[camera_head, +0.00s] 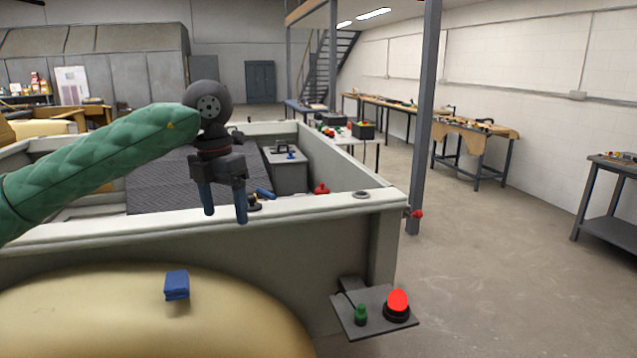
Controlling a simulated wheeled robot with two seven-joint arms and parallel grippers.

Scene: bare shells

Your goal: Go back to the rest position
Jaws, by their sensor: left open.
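My left arm, in a green quilted sleeve, comes in from the left in the head view. My left gripper (225,215) hangs from it with its two blue fingers pointing down and apart. It is open, with nothing between the fingers. It shows in front of the light rim of a large open-topped box (330,205). My right gripper is not in view.
A blue block (177,285) lies on a rounded tan surface (90,310) below. A small shelf (374,318) at the box's corner bears a red button (398,301) and a green piece (361,315). A grey post (424,110) stands behind. Open floor (500,270) lies right.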

